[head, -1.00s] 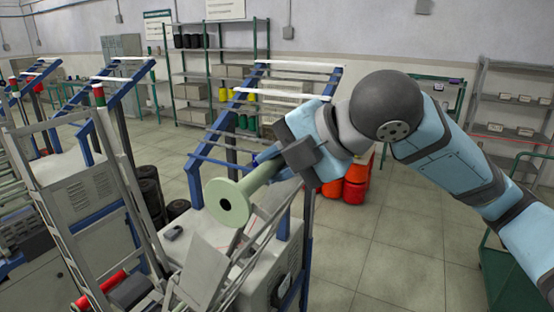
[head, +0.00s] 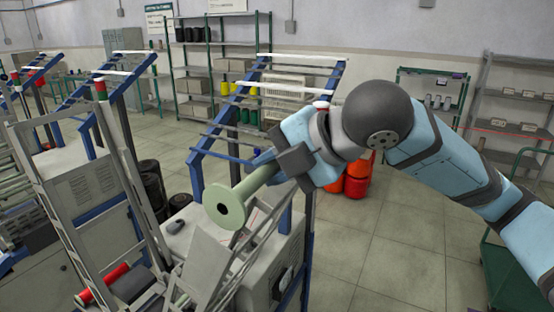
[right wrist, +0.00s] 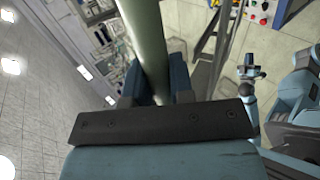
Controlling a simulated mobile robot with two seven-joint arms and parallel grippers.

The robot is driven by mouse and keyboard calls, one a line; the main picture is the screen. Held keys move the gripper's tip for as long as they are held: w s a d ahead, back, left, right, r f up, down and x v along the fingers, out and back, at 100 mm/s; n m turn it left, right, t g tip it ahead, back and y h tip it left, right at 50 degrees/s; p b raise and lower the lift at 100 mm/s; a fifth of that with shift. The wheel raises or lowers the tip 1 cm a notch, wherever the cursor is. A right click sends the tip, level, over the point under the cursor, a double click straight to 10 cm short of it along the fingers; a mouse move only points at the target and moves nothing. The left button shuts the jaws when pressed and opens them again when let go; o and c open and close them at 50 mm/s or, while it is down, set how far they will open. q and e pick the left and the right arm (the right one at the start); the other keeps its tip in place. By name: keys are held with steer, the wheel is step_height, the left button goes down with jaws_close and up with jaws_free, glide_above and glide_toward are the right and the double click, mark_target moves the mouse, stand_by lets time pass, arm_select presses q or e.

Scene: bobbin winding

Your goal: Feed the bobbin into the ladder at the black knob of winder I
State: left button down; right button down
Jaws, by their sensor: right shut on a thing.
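A pale green bobbin (head: 228,205) with a wide round flange is held in the air by my right gripper (head: 268,168). Its flange end points toward the camera, and its shaft is tilted. In the right wrist view the bobbin shaft (right wrist: 148,45) runs up from between the two dark blue fingers (right wrist: 154,85), which are shut on it. A grey metal ladder (head: 128,190) leans in the left foreground, left of and apart from the bobbin. I cannot make out a black knob for certain. Part of my left arm (right wrist: 300,85) shows in the right wrist view; its jaw state is unclear.
Flat grey metal plates (head: 208,262) stand just below the bobbin. A blue winder frame (head: 200,165) rises behind it. A red bobbin (head: 104,284) lies low at left. Orange-red drums (head: 357,182) stand on the floor behind my gripper. The floor (head: 370,260) at right is clear.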

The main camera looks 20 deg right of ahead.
steer(key=shift+w+a+f+b, duration=0.15)
steer(key=shift+w+f, duration=0.05)
steer(key=shift+f, duration=0.35)
steer(key=shift+w+a+f+b, duration=0.15)
steer(key=shift+w+a+f, duration=0.05)
steer(key=shift+f, duration=0.4)
steer(key=shift+w+a+f+b, duration=0.15)
steer(key=shift+w+f, duration=0.05)
steer(key=shift+f, duration=0.35)
steer(key=shift+f, duration=0.15)
steer(key=shift+w+a+f+b, duration=0.25)
steer(key=shift+w+f+b, duration=0.05)
steer(key=shift+f, duration=0.55)
steer(key=shift+w+a+f+b, duration=0.25)
steer(key=shift+w+f, duration=0.1)
steer(key=shift+f, duration=0.55)
steer(key=shift+w+a+f+b, duration=0.25)
steer(key=shift+w+f+b, duration=0.05)
steer(key=shift+f, duration=0.55)
steer(key=shift+f, duration=0.1)
steer(key=shift+w+a+f+b, duration=0.25)
steer(key=shift+w+f, duration=0.05)
steer(key=shift+f, duration=0.6)
steer(key=shift+w+a+f+b, duration=0.25)
steer(key=shift+w+f, duration=0.1)
steer(key=shift+f, duration=0.5)
steer(key=shift+w+a+f+b, duration=0.2)
steer(key=shift+w+a+f, duration=0.1)
steer(key=shift+f, duration=0.6)
steer(key=shift+f, duration=0.1)
